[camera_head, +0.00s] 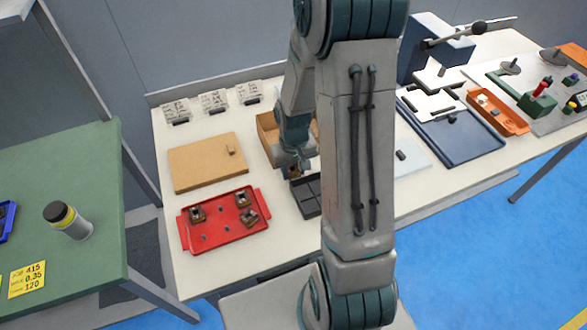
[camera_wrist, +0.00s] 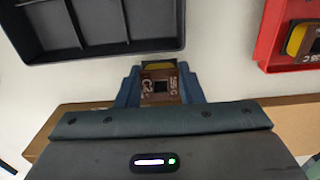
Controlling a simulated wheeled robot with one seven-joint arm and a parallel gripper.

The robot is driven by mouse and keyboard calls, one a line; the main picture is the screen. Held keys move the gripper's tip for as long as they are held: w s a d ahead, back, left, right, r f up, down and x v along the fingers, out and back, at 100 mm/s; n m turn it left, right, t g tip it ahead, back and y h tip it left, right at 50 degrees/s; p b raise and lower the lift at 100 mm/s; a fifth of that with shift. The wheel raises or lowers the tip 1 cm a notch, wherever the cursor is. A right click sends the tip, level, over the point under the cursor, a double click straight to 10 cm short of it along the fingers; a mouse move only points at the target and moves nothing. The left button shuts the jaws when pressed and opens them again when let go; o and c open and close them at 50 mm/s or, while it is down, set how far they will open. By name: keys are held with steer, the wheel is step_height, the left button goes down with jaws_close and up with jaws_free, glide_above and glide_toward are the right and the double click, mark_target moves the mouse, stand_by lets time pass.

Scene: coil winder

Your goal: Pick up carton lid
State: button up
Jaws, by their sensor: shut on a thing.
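The carton lid (camera_head: 205,165) is a flat brown cardboard panel with a small raised tab, lying on the table behind the red tray. The open brown carton (camera_head: 268,135) stands to its right, partly hidden by my arm. My gripper (camera_head: 294,172) is right of the lid and apart from it, in front of the carton. In the wrist view my gripper (camera_wrist: 160,90) is shut on a brown coil (camera_wrist: 160,84) with a yellow winding and printed label. The coil is beside a dark divided tray (camera_wrist: 92,50).
The red tray (camera_head: 227,232) holds several brown coils. The dark divided tray (camera_head: 305,200) is partly behind my arm.

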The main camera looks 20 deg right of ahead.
steer(key=shift+f, duration=0.2)
steer(key=shift+f, duration=0.15)
steer(key=o, duration=1)
